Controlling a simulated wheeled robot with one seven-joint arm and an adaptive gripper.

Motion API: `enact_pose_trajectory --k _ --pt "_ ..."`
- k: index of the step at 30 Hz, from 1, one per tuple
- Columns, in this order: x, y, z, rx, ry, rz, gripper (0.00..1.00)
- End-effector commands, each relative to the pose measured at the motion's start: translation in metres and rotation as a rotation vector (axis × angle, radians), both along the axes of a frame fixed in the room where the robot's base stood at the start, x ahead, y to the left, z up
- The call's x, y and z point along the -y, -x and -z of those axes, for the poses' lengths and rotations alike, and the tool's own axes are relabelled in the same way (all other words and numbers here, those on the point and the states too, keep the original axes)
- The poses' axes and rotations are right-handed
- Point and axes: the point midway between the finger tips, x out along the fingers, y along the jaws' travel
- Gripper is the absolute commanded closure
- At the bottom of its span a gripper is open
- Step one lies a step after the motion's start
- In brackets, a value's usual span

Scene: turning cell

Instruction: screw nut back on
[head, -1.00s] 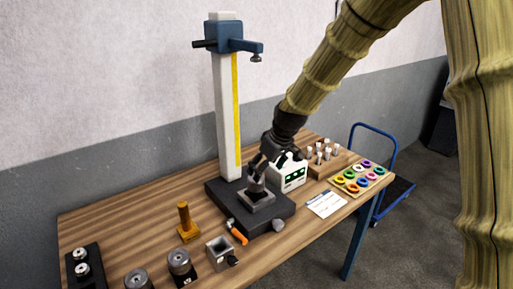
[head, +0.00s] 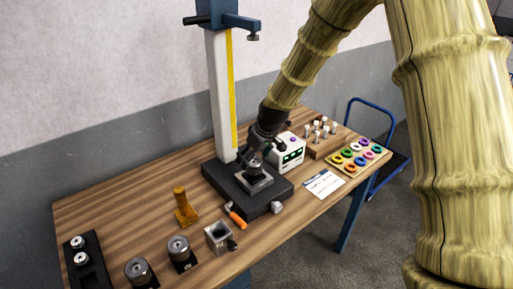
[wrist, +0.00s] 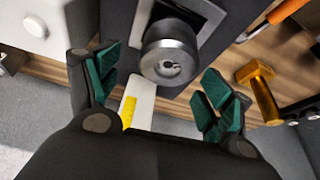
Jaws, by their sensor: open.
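A round grey metal piece with a small central recess (wrist: 169,66), perhaps the nut, sits over a square metal block on the black base of the stand. The block (head: 258,181) also shows in the head view. My gripper (head: 256,158) is directly above this block. In the wrist view my gripper (wrist: 163,90) has its green pads wide apart, left and right of the round piece, with clear gaps. It holds nothing. Any thread under the round piece is hidden.
The stand's tall column (head: 220,95) rises close behind my gripper. A white device with a green display (head: 290,152) stands right of it. An orange-handled tool (head: 237,217), brass-coloured post (head: 184,208) and open metal box (head: 219,237) are in front. Coloured rings (head: 358,156) lie at right.

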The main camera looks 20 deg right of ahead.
Motion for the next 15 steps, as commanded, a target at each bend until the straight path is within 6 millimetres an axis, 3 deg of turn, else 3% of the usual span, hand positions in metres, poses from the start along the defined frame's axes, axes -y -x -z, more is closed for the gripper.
enact_pose_trajectory --k 15 --pt "-0.005 -0.012 0.031 -0.001 0.000 0.001 0.20"
